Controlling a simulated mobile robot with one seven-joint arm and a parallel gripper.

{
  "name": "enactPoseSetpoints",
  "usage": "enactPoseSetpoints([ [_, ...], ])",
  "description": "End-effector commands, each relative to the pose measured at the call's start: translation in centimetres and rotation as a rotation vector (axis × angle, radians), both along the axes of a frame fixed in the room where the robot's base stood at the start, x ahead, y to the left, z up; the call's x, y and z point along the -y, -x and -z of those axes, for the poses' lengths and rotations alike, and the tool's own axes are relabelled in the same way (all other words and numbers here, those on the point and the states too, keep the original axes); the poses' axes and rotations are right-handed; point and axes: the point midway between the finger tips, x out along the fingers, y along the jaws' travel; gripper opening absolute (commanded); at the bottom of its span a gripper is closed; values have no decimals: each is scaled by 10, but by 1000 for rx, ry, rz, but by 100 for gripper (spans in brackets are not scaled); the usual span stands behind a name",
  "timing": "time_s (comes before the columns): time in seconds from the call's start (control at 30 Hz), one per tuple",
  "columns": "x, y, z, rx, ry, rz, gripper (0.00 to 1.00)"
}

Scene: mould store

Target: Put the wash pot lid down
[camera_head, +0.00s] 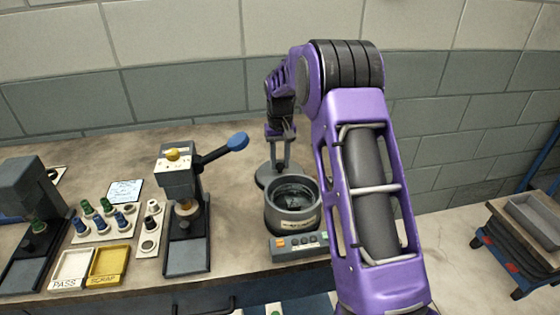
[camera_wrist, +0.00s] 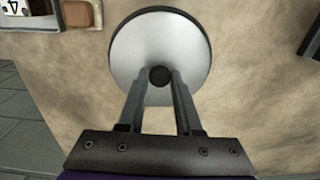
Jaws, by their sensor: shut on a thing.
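The wash pot lid (camera_wrist: 190,45) is a round grey-silver disc with a dark knob at its centre. My gripper (camera_wrist: 160,78) is shut on that knob. In the head view the lid (camera_head: 263,179) shows behind the wash pot, below my gripper (camera_head: 279,167). It is on or just above the worktop; I cannot tell whether it touches. The wash pot (camera_head: 292,218) is a dark round vessel, open at the top, with a control panel in front. The lid's right part is partly hidden by the pot in the head view.
A press with a blue-tipped lever (camera_head: 186,210) stands left of the pot. Left of it are a rack of coloured pieces (camera_head: 103,234), a PASS tray (camera_head: 58,284) and a yellow SCRAP tray (camera_head: 91,279). The worktop (camera_head: 235,168) around the lid's left is clear.

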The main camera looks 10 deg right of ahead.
Motion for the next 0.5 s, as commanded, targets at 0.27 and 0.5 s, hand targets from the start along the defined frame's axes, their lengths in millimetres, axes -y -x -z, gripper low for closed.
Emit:
enactPoseSetpoints([
  [0.27,0,0,2,-1,0,0,63],
  [0.5,0,0,2,0,0,0,63],
])
